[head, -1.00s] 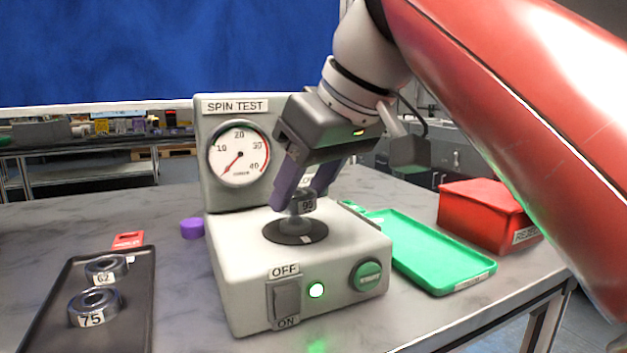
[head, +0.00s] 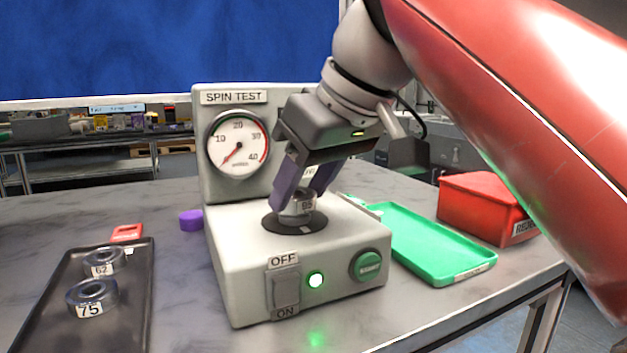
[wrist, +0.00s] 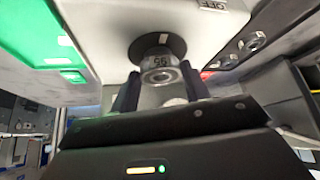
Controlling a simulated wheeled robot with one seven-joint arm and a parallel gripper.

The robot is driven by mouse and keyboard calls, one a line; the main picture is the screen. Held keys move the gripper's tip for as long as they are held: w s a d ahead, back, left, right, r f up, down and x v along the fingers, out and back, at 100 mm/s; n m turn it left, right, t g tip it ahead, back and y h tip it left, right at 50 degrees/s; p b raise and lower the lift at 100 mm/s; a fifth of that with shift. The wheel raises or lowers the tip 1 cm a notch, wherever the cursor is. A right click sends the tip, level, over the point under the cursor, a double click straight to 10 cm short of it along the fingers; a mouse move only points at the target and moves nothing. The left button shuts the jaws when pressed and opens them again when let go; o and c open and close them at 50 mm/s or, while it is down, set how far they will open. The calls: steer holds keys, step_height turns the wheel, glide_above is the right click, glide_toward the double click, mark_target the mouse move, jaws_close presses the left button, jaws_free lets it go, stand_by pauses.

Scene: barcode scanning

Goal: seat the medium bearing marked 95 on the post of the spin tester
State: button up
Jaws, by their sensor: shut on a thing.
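The medium bearing marked 95 (head: 306,206) is between the fingers of my gripper (head: 301,203), which is shut on it. The bearing is low over the black disc (head: 275,222) on the spin tester (head: 232,270), around where the post stands. The post is hidden, and I cannot tell whether the bearing rests fully down. In the wrist view the bearing (wrist: 160,73) shows its 95 label between my fingertips, in front of the disc (wrist: 176,45). The tester's dial needle points to the low end, and its green lamp (head: 315,280) is lit.
A black tray (head: 130,300) at left holds bearings marked 62 (head: 103,263) and 75 (head: 91,297). A purple cylinder (head: 191,220) stands beside the tester. A green tray (head: 440,255) and a red reject bin (head: 480,200) lie to the right, under my arm.

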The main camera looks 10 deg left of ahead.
steer(key=shift+f, duration=0.35)
steer(key=o, duration=1.1)
steer(key=shift+o, duration=0.5)
steer(key=shift+o, duration=1.4)
